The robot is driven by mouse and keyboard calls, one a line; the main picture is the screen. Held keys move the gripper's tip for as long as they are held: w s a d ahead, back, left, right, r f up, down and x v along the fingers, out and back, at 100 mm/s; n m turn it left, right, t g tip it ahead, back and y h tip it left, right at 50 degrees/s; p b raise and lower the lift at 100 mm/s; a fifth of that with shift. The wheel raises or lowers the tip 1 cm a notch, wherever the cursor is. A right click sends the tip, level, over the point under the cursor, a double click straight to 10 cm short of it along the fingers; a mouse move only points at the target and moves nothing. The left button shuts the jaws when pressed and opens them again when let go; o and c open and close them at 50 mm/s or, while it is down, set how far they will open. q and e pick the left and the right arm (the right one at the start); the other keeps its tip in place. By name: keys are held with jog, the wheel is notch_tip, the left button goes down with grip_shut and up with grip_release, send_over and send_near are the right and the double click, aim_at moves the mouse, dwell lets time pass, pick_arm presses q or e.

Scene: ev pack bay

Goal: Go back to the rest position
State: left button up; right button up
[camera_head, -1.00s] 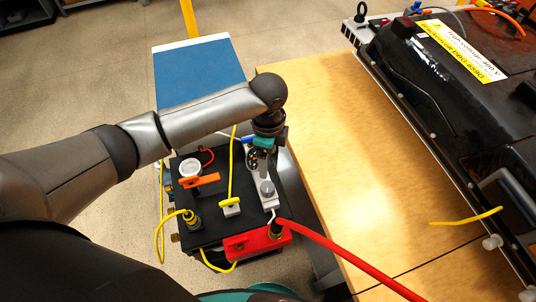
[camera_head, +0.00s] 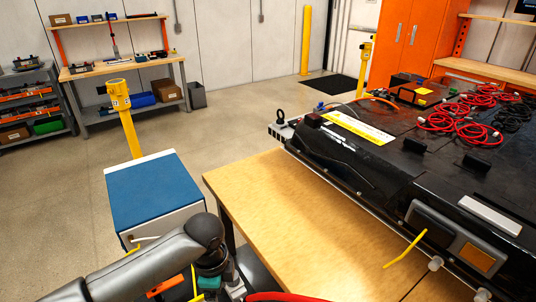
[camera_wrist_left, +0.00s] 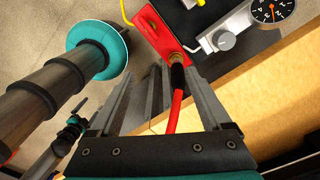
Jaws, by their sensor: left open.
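My left gripper (camera_wrist_left: 158,105) is open in the left wrist view, its two fingers apart. A red cable (camera_wrist_left: 176,112) runs through the space between them as seen from the wrist. The cable's black plug sits in a red block (camera_wrist_left: 160,32) beyond the fingertips; I cannot tell whether the fingers touch the cable. In the head view my left arm comes in along the bottom edge, its wrist near the front left of the wooden table, and the fingers are not clearly visible. My right gripper is not in view.
The wooden table (camera_head: 262,205) carries a large black battery pack (camera_head: 375,175) at the right. A blue-topped cabinet (camera_head: 155,190) stands left of the table. A yellow post (camera_head: 128,128) stands behind it. A gauge (camera_wrist_left: 270,10) and knob lie near the red block. Open floor extends behind.

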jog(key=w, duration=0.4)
pick_arm(q)
jog(key=s+d+n+t+h, duration=0.25)
jog(key=s+d+n, duration=0.25)
jog(key=s+d, duration=0.25)
jog(key=s+a+r+n+t+y, duration=0.1)
jog(key=s+a+r+n+y, duration=0.15)
jog(key=s+a+n, duration=0.85)
notch_tip(320, 180, down, 26)
jog(key=s+a+g+b, duration=0.1)
jog(key=a+b, duration=0.1)
jog(key=b, duration=0.3)
jog(key=s+a+f+g+b, duration=0.1)
jog(key=s+f+b, duration=0.4)
jog(key=s+f, duration=1.1)
notch_tip(320, 180, down, 4)
jog(key=shift+a+r, duration=0.1)
jog(key=shift+a, duration=0.6)
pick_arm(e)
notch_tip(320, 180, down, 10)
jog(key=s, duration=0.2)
pick_arm(q)
jog(key=shift+g, duration=0.25)
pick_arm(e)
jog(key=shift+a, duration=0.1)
